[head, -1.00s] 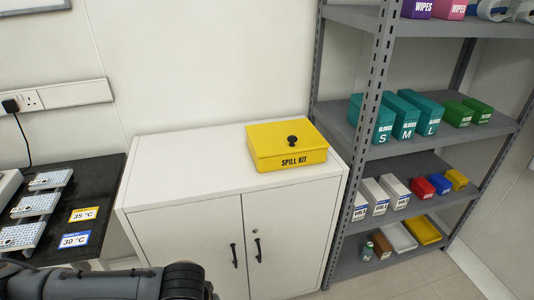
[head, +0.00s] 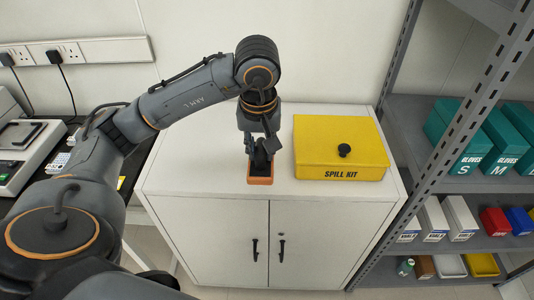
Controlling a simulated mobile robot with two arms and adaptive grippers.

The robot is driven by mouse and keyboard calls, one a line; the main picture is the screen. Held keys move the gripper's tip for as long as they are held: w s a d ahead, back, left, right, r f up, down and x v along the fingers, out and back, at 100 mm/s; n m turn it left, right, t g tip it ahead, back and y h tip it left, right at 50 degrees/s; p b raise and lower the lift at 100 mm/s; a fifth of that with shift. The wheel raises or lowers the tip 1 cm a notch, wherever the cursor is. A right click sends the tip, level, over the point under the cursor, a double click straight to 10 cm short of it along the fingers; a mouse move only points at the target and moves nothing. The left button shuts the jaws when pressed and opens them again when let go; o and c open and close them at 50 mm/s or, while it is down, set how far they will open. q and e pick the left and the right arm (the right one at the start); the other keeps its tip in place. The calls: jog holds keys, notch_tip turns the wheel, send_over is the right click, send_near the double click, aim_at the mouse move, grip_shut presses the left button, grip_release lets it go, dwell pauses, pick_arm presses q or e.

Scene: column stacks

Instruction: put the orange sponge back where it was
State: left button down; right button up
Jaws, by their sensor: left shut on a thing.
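The orange sponge (head: 260,181) is a small orange block at the front edge of the white cabinet's top, left of the yellow spill kit box. My left gripper (head: 261,164) points down from above and is shut on the sponge, hiding much of its upper part. I cannot tell whether the sponge rests on the cabinet top or hangs just above it. My right gripper is out of view.
The yellow spill kit box (head: 339,147), with a black knob, stands close to the right of my gripper on the white cabinet (head: 182,178). The cabinet top is clear on the left. A grey shelf rack (head: 470,108) with boxes stands at the right.

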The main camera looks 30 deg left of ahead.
pick_arm(q)
jog(key=w, duration=0.1)
jog(key=w+a+f+p, duration=0.1)
jog(key=w+a, duration=0.1)
jog(key=shift+w+a+f, duration=0.15)
jog(key=shift+w+f, duration=0.25)
jog(key=w+f, duration=0.1)
jog(key=f, duration=0.1)
jog(key=w+a+f+p, duration=0.1)
jog(key=w+a+f, duration=0.1)
jog(key=w+f, duration=0.1)
jog(key=shift+w+f, duration=0.1)
jog(key=shift+f, duration=0.25)
notch_tip(320, 180, down, 3)
jog(key=shift+w+a+r+p, duration=0.1)
jog(key=shift+w+a+p, duration=0.05)
jog(key=shift+p, duration=0.8)
jog(key=shift+f, duration=0.35)
jog(key=shift+f, duration=0.25)
jog(key=c, duration=1.1)
grip_release()
jog(key=shift+r, duration=0.1)
